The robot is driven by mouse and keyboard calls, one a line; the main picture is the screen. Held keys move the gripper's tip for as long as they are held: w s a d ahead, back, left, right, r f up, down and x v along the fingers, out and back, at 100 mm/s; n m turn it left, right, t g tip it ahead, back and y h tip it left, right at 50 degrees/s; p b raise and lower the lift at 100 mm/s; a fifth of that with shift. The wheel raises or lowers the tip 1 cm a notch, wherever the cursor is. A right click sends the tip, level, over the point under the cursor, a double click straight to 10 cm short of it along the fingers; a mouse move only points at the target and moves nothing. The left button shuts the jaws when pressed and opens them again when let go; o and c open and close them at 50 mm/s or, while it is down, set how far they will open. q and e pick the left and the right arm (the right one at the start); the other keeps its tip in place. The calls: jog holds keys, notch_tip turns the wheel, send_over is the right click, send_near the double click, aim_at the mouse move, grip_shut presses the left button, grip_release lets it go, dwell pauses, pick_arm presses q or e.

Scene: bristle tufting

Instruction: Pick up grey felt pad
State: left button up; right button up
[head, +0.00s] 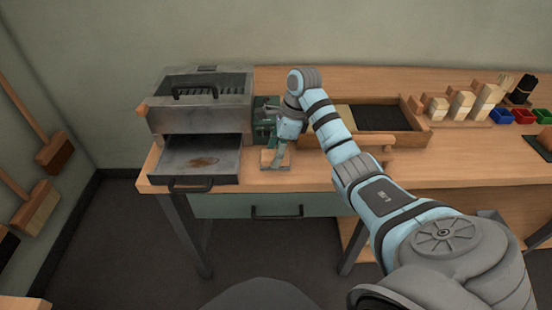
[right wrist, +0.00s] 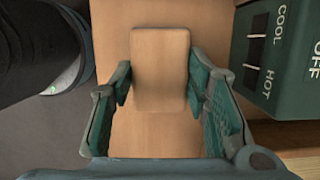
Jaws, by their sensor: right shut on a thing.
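My right gripper (head: 274,160) is low at the front edge of the bench, just right of the metal drawer. In the right wrist view the right gripper (right wrist: 158,92) has its green fingers on both sides of a tan, wood-coloured block (right wrist: 160,65) and is shut on it. The block also shows in the head view (head: 267,158); whether it rests on the bench or is just above it, I cannot tell. I cannot make out a grey felt pad for certain; any underside of the block is hidden. My left gripper is not in view.
A grey metal box (head: 200,112) with an open drawer (head: 190,172) stands left. A control box marked COOL, HOT and OFF (right wrist: 275,60) is close on the right in the wrist view. A wooden tray (head: 416,108) with a dark flat piece (head: 380,117) lies behind my arm.

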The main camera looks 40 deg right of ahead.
jog(key=shift+r, duration=0.1)
notch_tip(320, 180, up, 6)
jog(key=p, duration=0.3)
jog(key=shift+r, duration=0.15)
notch_tip(320, 180, up, 14)
jog(key=p, duration=1.3)
jog(key=shift+f+p, duration=0.2)
jog(key=shift+p, duration=0.2)
jog(key=shift+f, duration=0.1)
jog(key=o, duration=0.5)
jog(key=c, duration=0.3)
